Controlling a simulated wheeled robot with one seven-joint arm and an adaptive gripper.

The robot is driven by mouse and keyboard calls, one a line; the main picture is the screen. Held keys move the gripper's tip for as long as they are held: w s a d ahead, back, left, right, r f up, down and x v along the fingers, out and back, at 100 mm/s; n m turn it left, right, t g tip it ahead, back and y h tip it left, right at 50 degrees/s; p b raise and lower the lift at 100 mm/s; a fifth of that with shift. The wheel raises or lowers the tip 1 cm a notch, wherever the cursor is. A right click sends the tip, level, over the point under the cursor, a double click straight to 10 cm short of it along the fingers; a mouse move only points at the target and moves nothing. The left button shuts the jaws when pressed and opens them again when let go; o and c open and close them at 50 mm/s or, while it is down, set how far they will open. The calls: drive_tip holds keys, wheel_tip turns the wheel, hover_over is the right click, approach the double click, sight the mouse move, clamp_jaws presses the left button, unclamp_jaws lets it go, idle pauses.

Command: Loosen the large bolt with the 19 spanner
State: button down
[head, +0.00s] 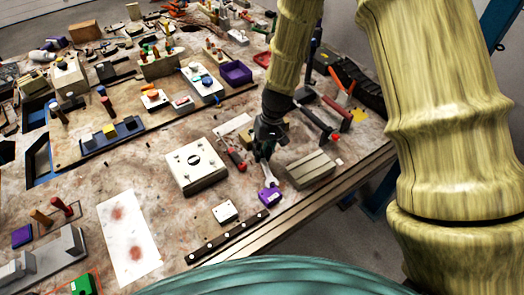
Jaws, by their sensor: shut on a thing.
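My gripper (267,146) points down over the right part of the workbench. It is shut on a silver spanner (267,174), which hangs below the fingers; its size mark cannot be read. The spanner's lower end is close to a small purple block (269,197); I cannot tell whether they touch. A pale square block (196,166) with small bolt heads near its corners and a dark round slotted centre lies left of the gripper. I cannot tell for sure which bolt is the large one.
A grey-beige ribbed block (311,170) lies right of the gripper, near the bench edge. A red-handled tool (236,159) lies between gripper and pale block. A dark strip with pale dots (228,238) and a small white block (225,212) lie in front. Hammers (318,122) lie behind.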

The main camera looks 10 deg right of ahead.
drive_tip(key=shift+w+d+n+p, duration=0.2)
drive_tip(key=shift+d+n+p, duration=0.1)
drive_tip(key=shift+d+n, duration=0.8)
drive_tip(key=shift+w+d+n, duration=0.15)
drive_tip(key=shift+d+n, duration=0.2)
drive_tip(key=shift+n, duration=0.05)
drive_tip(key=shift+w+d+n+g, duration=0.25)
drive_tip(key=shift+d+n+g, duration=0.05)
drive_tip(key=shift+d+n, duration=0.4)
drive_tip(key=shift+w+d+n+p, duration=0.4)
drive_tip(key=shift+w+d+n, duration=0.2)
drive_tip(key=shift+d+n, duration=0.4)
drive_tip(key=shift+a, duration=0.1)
drive_tip(key=shift+r, duration=0.2)
